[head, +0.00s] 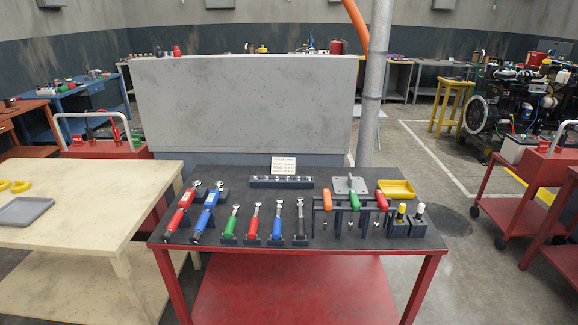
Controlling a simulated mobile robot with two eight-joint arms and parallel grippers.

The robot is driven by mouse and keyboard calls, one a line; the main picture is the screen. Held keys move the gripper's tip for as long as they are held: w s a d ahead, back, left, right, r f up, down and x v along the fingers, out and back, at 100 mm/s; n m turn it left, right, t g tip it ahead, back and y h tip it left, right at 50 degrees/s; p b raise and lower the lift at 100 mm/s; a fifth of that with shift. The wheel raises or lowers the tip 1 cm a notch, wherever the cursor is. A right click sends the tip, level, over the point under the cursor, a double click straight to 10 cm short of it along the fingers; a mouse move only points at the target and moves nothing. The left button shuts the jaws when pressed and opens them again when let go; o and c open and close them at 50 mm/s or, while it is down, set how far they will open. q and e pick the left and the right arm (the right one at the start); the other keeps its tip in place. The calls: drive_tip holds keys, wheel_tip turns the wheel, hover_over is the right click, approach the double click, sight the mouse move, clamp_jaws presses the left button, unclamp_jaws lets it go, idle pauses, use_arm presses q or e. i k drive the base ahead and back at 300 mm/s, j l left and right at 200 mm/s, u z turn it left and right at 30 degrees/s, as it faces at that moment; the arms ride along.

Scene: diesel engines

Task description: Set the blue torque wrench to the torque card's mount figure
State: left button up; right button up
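The blue torque wrench (206,211) rests on a dark stand at the left of the red table's dark top, with its handle toward me and its head away. A red wrench (181,209) of like size lies just left of it. The torque card (283,165) stands upright at the back of the table, a small pale card whose printed lines are too small to read. The wrench's scale setting is also too small to read. Neither of my grippers is in view.
Several smaller wrenches (254,221) and a rack of coloured-handled tools (354,201) fill the red table's (310,249) middle. A yellow tray (396,188) sits at the back right. A cream table (70,235) stands at left. A grey panel (245,105) stands behind.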

sight(195, 237)
drive_tip(key=u, duration=0.4)
drive_tip(key=i+j+u, duration=0.15)
drive_tip(key=u, duration=0.25)
drive_tip(key=i+j+u, duration=0.1)
drive_tip(key=u, duration=0.35)
drive_tip(key=i+u, duration=0.2)
drive_tip(key=u, duration=0.2)
drive_tip(key=i, duration=0.15)
